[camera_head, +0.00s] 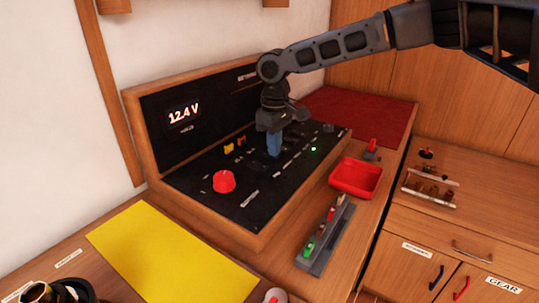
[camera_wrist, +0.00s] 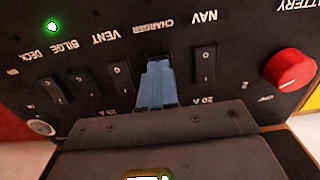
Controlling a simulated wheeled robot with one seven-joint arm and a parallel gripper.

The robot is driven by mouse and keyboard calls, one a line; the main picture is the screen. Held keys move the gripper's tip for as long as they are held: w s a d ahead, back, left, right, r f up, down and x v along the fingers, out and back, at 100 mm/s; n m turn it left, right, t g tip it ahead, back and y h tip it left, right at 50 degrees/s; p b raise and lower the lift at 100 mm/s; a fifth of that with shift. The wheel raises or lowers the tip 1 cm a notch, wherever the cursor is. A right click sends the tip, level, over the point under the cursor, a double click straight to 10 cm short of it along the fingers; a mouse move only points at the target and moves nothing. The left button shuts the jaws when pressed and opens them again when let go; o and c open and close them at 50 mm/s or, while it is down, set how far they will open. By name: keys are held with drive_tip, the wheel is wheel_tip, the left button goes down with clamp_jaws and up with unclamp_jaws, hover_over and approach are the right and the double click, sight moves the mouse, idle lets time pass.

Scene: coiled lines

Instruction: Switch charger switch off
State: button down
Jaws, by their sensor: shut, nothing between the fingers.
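The black switch panel (camera_head: 200,185) lies in a wooden console. In the wrist view the CHARGER label (camera_wrist: 153,26) shows upside down, between VENT and NAV. My gripper (camera_wrist: 158,70) has blue fingers, shut and empty, pointing at the panel just below that label. The fingers cover the charger switch, so its position and any contact with it cannot be told. In the head view my gripper (camera_head: 274,152) reaches down to the row of switches. The vent switch (camera_wrist: 122,76) and nav switch (camera_wrist: 204,66) stand on either side of the fingers.
A red knob (camera_head: 223,182) rises from the panel. A green light (camera_head: 313,149) is lit, and the display (camera_head: 184,115) reads 12.4 V. A red tray (camera_head: 355,178) and a grey rack (camera_head: 325,235) stand right of the console. A yellow sheet (camera_head: 165,255) lies in front.

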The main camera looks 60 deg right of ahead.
drive_tip(key=shift+f, duration=0.4)
wheel_tip(320, 180, up, 7)
drive_tip(key=p, duration=0.7)
idle(0.4)
idle(0.6)
